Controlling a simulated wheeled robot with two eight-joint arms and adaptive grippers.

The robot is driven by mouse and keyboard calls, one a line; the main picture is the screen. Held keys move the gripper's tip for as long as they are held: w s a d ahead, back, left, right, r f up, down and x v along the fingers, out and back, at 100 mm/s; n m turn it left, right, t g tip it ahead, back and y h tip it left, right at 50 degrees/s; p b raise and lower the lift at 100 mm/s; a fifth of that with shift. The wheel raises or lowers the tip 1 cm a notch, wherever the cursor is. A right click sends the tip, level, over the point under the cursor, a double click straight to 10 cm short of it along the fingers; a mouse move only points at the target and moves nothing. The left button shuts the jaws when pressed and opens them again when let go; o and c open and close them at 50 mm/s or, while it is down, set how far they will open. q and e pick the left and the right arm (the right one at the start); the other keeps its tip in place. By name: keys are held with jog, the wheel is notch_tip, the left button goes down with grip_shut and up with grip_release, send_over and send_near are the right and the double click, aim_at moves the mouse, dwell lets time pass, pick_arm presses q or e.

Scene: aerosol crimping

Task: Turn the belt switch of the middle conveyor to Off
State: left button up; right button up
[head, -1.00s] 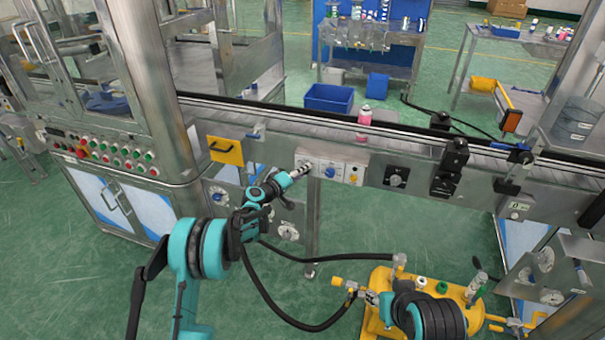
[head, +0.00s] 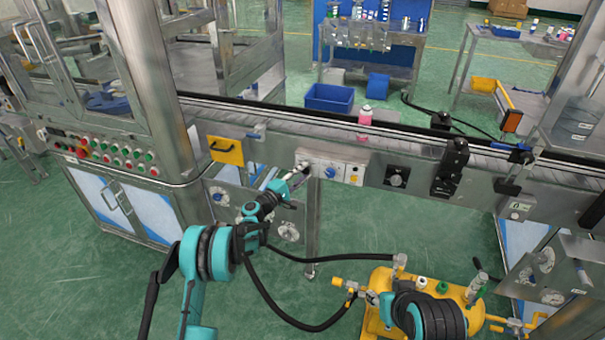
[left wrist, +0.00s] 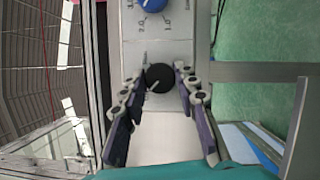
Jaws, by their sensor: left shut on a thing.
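The belt switch, a round black knob (left wrist: 159,78) with a pale pointer line, sits on a light panel in the left wrist view. The line slants toward the lower left of that picture. My left gripper (left wrist: 160,72) has a finger on each side of the knob and is shut on it. In the head view my left gripper (head: 300,171) is at the left end of the control panel (head: 316,163) on the middle conveyor (head: 285,128) and hides the knob. My right gripper (head: 371,297) is low by the yellow tank; its fingers are unclear.
A blue dial (head: 330,172) is beside the switch on the same panel. A pink bottle (head: 365,115) stands on the belt.

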dwell(0.5)
pick_arm(q)
jog(key=o, duration=1.2)
jog(key=shift+c, duration=0.2)
jog(key=v, duration=1.2)
jog(key=shift+f, duration=0.15)
